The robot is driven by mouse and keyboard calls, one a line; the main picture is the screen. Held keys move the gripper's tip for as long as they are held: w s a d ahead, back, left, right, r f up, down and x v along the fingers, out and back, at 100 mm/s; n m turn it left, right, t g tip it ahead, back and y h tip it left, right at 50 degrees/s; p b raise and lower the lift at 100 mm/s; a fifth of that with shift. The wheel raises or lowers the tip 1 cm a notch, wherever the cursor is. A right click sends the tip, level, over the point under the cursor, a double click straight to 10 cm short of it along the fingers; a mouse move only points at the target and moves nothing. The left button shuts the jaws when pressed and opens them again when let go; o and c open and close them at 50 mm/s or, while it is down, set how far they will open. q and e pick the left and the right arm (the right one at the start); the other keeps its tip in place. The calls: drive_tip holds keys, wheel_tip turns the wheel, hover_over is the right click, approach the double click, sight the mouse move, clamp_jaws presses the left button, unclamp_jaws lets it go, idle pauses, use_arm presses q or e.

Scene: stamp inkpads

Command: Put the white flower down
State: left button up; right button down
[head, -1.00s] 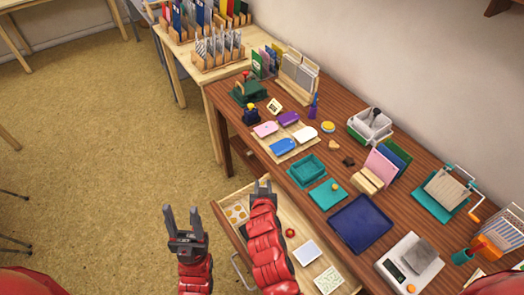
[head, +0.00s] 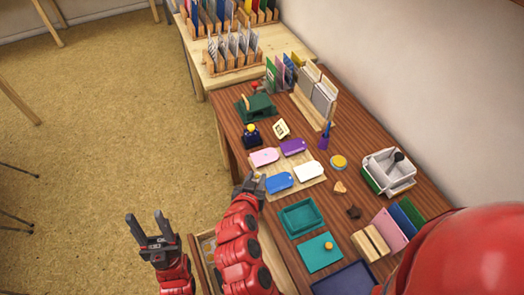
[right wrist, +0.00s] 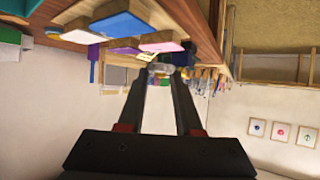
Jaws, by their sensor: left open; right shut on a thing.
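My right gripper (head: 250,186) is at the front edge of the desk, beside the pale board (head: 311,182) with the ink pads. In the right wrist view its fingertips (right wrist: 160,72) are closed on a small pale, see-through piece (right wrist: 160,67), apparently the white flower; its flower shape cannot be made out. On the board lie a pink pad (head: 264,157), a purple pad (head: 293,147), a blue pad (head: 279,182) and a white pad (head: 308,171). My left gripper (head: 148,222) is open and empty over the floor.
A teal tray (head: 301,218), a teal plate (head: 320,253) and a blue tray (head: 344,281) lie nearer on the desk. A black stamp with a yellow knob (head: 251,137) stands behind the board. The open drawer (head: 207,262) is partly hidden by my right arm.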

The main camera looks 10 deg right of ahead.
drive_tip(key=p, duration=0.3)
hover_over(264, 160)
drive_tip(key=shift+s+f, duration=0.15)
drive_tip(key=shift+f, duration=0.35)
drive_tip(key=shift+w+d+f, duration=0.15)
drive_tip(key=shift+w+f, duration=0.05)
wheel_tip(264, 160, down, 2)
drive_tip(key=shift+f+p, duration=0.25)
drive_tip(key=shift+p, duration=0.3)
drive_tip(key=shift+f, duration=0.45)
drive_tip(key=shift+f+b, duration=0.15)
drive_tip(key=shift+b, duration=0.15)
drive_tip(key=c, duration=0.6)
unclamp_jaws()
